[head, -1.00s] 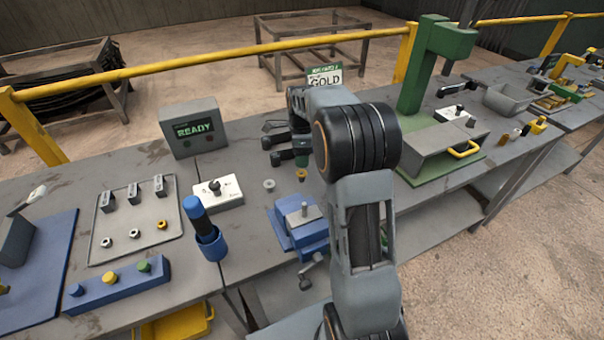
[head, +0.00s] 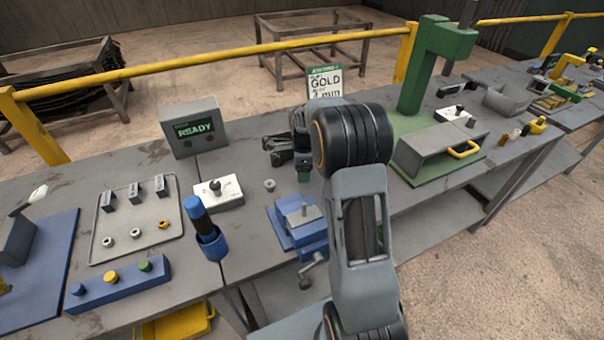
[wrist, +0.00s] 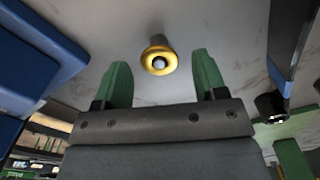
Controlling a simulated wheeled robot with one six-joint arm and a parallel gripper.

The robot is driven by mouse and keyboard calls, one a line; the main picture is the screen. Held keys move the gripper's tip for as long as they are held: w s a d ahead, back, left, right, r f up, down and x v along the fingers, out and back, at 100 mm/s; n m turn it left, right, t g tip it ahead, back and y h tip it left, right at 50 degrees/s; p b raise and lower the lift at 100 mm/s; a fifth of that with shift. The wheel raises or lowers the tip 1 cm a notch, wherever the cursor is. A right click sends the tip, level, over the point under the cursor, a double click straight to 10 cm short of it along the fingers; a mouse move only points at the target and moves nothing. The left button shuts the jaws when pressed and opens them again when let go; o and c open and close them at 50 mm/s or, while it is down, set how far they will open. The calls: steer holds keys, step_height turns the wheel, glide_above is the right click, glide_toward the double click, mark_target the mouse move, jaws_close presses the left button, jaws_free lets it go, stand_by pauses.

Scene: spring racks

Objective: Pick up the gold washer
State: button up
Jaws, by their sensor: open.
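The gold washer (wrist: 159,62) lies on the grey bench top in the wrist view, a gold ring with a pale centre. My gripper (wrist: 161,70) is open, with one green finger on each side of the washer's line and a gap on both sides. No contact shows, and I cannot tell the height left between fingers and washer. In the head view my gripper (head: 292,165) is low over the bench behind the blue vise (head: 300,222), and this washer is hidden there. Another gold ring (head: 162,223) sits on the tray at left.
A silver washer (head: 269,185) lies just left of my gripper. A white switch box (head: 218,193) and a blue cup (head: 210,244) stand further left. A sign reading GOLD (head: 325,82) stands behind, and a green press (head: 425,70) stands to the right.

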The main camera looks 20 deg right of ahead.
steer(key=shift+f, duration=0.25)
stand_by(0.3)
steer(key=shift+c, duration=0.3)
steer(key=c, duration=0.8)
